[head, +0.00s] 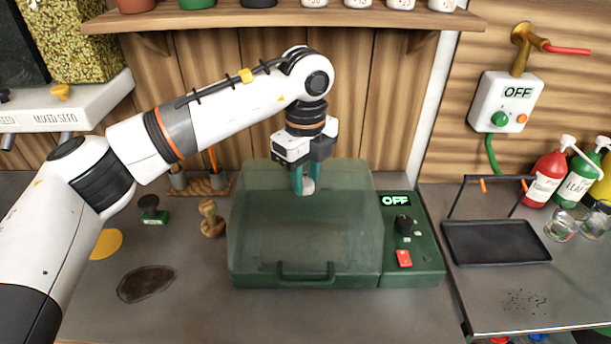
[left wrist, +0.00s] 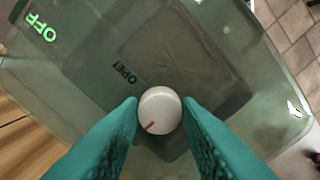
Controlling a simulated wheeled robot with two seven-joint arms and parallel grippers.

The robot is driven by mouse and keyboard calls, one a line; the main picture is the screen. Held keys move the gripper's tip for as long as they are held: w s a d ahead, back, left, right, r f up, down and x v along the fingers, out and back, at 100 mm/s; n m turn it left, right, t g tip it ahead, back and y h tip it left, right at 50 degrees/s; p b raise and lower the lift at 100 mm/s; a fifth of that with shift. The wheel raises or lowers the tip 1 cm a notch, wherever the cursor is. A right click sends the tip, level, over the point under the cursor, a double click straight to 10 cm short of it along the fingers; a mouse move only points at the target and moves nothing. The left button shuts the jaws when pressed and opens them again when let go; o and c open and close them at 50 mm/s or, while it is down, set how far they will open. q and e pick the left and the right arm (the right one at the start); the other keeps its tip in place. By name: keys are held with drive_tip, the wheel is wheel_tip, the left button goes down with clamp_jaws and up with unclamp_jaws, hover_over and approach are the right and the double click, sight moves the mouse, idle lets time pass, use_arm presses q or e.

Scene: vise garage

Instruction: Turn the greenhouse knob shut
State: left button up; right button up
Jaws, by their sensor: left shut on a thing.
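The greenhouse (head: 300,235) is a box with a translucent green lid and a handle at its front. Its white round knob (head: 308,186) sits on top towards the back. In the left wrist view the knob (left wrist: 160,110) has a red mark at its lower left edge, and a dark label (left wrist: 124,73), partly readable as "OPE", lies up and left of it. My left gripper (head: 304,182) points down with its teal fingers shut on the knob, one on each side. My right gripper is not in view.
A green panel (head: 420,255) with an "OFF" display, black dial and red switch adjoins the greenhouse on the right. A black tray (head: 495,243) and bottles stand further right. A shelf (head: 280,16) runs above the arm.

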sight(305, 182)
use_arm(q)
drive_tip(key=o, duration=1)
drive_tip(key=shift+r, duration=0.15)
wheel_tip(305, 182, up, 12)
drive_tip(key=shift+f+b, duration=0.1)
drive_tip(key=shift+b, duration=0.7)
